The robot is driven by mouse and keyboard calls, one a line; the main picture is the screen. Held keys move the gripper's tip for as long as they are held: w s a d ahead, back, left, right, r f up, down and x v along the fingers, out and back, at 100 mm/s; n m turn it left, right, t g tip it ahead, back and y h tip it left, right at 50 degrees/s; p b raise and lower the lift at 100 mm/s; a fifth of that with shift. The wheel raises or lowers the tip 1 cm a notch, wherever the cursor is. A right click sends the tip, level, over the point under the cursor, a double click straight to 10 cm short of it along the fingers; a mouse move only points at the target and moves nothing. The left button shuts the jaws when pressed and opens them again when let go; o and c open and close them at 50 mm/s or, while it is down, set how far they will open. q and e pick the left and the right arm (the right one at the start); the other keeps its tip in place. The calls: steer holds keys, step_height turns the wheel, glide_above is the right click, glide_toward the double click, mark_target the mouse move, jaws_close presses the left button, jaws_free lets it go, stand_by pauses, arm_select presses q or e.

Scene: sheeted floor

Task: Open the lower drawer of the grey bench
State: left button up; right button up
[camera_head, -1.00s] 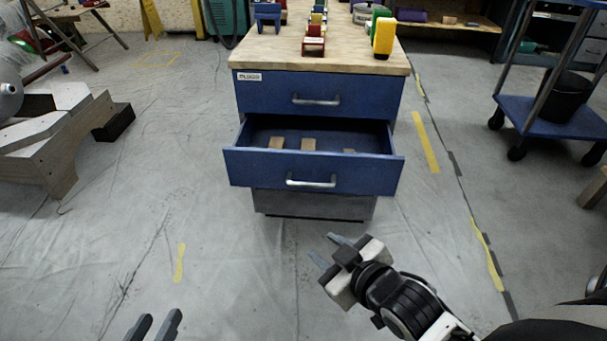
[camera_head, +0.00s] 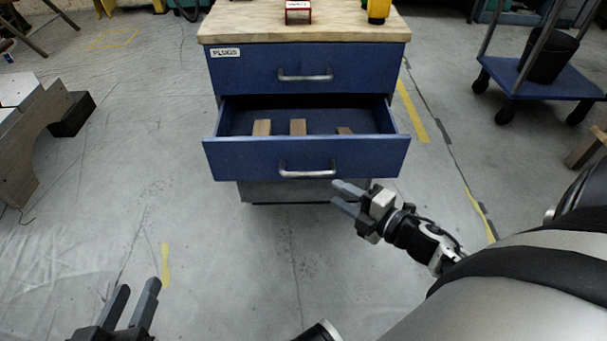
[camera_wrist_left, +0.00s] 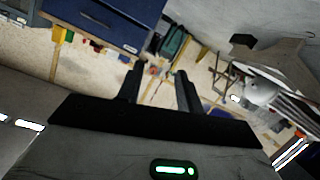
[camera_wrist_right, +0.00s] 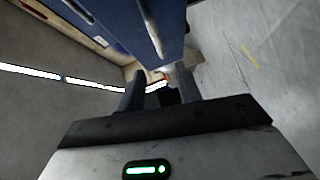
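The bench (camera_head: 228,190) has a wooden top, a grey base and two blue drawers. The upper drawer (camera_head: 240,75) is shut and labelled "PLUGS". The lower drawer (camera_head: 240,160) stands pulled out, with several small wooden blocks inside. Its metal handle (camera_head: 307,172) is free of both grippers. My right gripper (camera_head: 337,194) is open and empty, just below and right of that handle in the picture. In the right wrist view, a blue front with a metal handle (camera_wrist_right: 150,28) shows beyond the fingers. My left gripper (camera_head: 138,285) is open and empty over the floor at lower left.
A blue cart (camera_head: 545,82) with a black bucket (camera_head: 549,57) stands at upper right. A grey wooden piece (camera_head: 30,150) and a dark block (camera_head: 72,113) are at left. Sheeted floor in front of the bench is clear.

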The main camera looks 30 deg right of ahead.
mark_target(307, 176)
steer(key=b+x, duration=0.2)
steer(key=x, duration=0.9)
steer(key=shift+w, duration=0.15)
arm_select(q)
steer(key=shift+w+d+r+n+t+h, duration=0.1)
steer(key=shift+d+r+n+t+h, duration=0.2)
steer(key=shift+d+n+h, duration=0.15)
steer(key=shift+r, duration=0.15)
arm_select(e)
jaws_close()
